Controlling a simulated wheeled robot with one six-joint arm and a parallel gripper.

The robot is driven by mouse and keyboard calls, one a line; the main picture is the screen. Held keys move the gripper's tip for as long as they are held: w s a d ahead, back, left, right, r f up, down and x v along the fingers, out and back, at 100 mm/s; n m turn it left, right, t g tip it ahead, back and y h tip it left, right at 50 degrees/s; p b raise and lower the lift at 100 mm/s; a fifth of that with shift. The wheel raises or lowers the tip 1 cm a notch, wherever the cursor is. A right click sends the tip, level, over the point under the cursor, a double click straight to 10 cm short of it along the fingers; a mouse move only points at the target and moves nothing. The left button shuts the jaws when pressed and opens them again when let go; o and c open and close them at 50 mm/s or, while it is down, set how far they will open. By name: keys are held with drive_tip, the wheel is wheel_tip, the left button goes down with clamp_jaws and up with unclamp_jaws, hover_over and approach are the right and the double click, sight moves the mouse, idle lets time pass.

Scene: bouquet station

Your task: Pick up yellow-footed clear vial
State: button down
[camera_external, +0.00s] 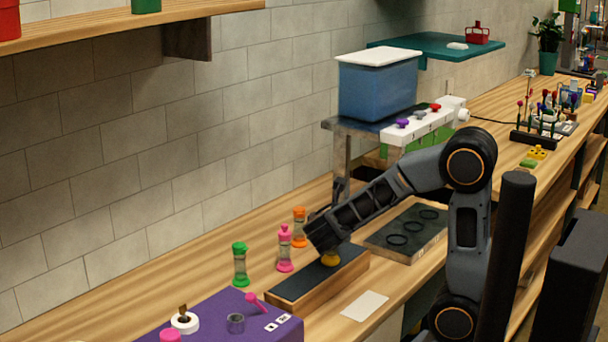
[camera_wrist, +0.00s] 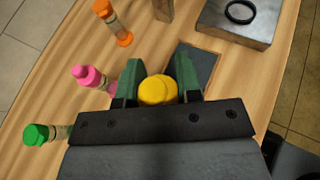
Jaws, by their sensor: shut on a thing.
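The yellow-footed clear vial shows its yellow foot (camera_external: 330,258) in the external view, just below my gripper (camera_external: 328,246) and over the black-topped wooden block (camera_external: 294,286). In the wrist view the yellow end (camera_wrist: 158,90) sits between the two green fingers of my gripper (camera_wrist: 158,82), which is shut on it. The clear part of the vial is hidden by the gripper. I cannot tell whether the foot touches the block.
Green (camera_external: 240,264), pink (camera_external: 285,248) and orange (camera_external: 299,227) vials stand left of the block. A dark plate with rings (camera_external: 408,232) lies to the right. A white card (camera_external: 364,306) lies in front. A purple box (camera_external: 215,310) stands at the lower left.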

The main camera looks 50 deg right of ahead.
drive_tip(key=shift+r, duration=0.1)
idle(0.3)
drive_tip(key=shift+r+p, duration=0.8)
drive_tip(key=s+a+r+p, duration=0.2)
drive_tip(key=s+r+p, duration=0.1)
drive_tip(key=s+r, duration=0.8)
drive_tip(key=shift+s+a+p, duration=0.2)
drive_tip(key=shift+s+p, duration=0.2)
drive_tip(key=shift+s, duration=1)
drive_tip(key=shift+r, duration=0.15)
